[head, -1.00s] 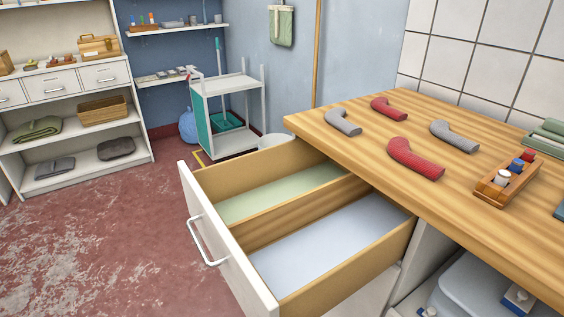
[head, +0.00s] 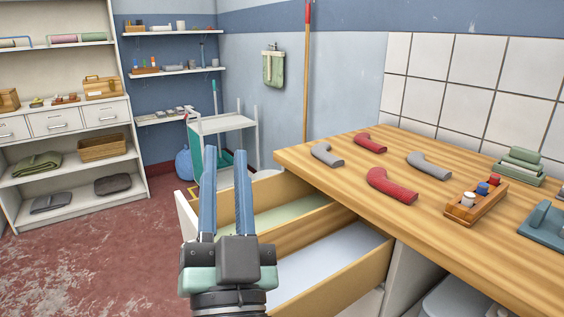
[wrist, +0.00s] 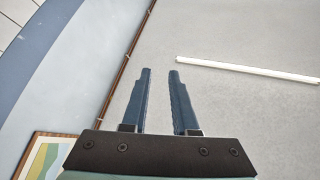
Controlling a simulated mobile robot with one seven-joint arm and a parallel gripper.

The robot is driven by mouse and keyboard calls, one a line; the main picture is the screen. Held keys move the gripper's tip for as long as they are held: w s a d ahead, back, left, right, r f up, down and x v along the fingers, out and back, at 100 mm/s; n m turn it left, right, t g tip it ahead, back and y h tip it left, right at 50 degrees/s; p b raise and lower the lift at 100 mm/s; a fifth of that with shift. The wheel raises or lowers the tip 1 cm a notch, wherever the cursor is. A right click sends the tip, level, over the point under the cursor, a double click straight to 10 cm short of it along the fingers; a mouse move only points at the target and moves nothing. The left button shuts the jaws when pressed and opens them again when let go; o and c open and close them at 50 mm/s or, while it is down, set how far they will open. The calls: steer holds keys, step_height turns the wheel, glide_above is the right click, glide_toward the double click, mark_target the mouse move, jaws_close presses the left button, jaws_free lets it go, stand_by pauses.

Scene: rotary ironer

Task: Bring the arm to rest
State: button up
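My gripper (head: 225,178) points upward in front of the drawer in the head view. Its two blue fingers stand apart with nothing between them. In the wrist view my gripper (wrist: 160,75) is also open and empty, with the ceiling (wrist: 230,110) and a wall behind it. My gripper hides part of the drawer's front.
The wooden counter (head: 330,175) holds two red and two grey curved pieces, a wooden holder (head: 477,205) with small bottles, and green items. A white trolley (head: 225,122) and shelves (head: 75,190) stand behind. Open red floor lies at left.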

steer(key=s+d+r+n+t+h+p, duration=0.1)
steer(key=s+d+r+h, duration=0.15)
steer(key=s+r, duration=0.45)
steer(key=s+d+r+n+t+h+p, duration=0.15)
steer(key=d+r, duration=0.25)
steer(key=r, duration=0.8)
step_height(320, 180, up, 22)
steer(key=p, duration=2.1)
steer(key=shift+a+y+p, duration=0.25)
steer(key=shift+y+p, duration=0.05)
steer(key=shift+p, duration=0.1)
steer(key=shift+s+f, duration=0.1)
